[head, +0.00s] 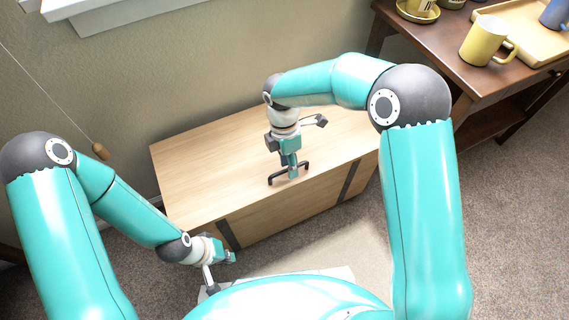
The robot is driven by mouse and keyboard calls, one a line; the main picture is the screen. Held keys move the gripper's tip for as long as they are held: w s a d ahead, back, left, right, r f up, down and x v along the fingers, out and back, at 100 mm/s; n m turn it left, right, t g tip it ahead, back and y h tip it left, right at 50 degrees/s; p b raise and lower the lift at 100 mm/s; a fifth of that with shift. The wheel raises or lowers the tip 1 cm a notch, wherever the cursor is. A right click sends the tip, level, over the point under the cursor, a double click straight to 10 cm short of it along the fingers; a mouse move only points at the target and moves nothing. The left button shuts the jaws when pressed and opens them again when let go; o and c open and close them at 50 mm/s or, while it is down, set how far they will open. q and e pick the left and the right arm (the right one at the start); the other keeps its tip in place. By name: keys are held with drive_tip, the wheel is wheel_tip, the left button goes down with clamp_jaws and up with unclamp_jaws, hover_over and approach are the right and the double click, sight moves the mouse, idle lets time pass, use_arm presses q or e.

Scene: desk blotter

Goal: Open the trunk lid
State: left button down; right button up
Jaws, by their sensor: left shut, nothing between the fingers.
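The trunk (285,215) is a light wooden box with dark straps on its front, standing on the carpet against the wall. Its lid (200,165) looks shut and flat. A dark bar handle (276,181) shows near the lid's front edge. My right gripper (293,174) points down right at this handle and hides its middle. I cannot tell whether its fingers are closed on the bar. My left gripper (231,258) is shut and empty, low in front of the trunk's front left part, near a dark strap (229,235).
A dark wooden table (440,45) stands at the upper right, with a yellow mug (482,42) and a wooden tray (535,45) on it. A cord with a wooden pull (100,151) hangs at the left wall. Carpet (515,220) is clear at the right.

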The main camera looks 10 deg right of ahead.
drive_tip(key=shift+c, duration=0.3)
clamp_jaws()
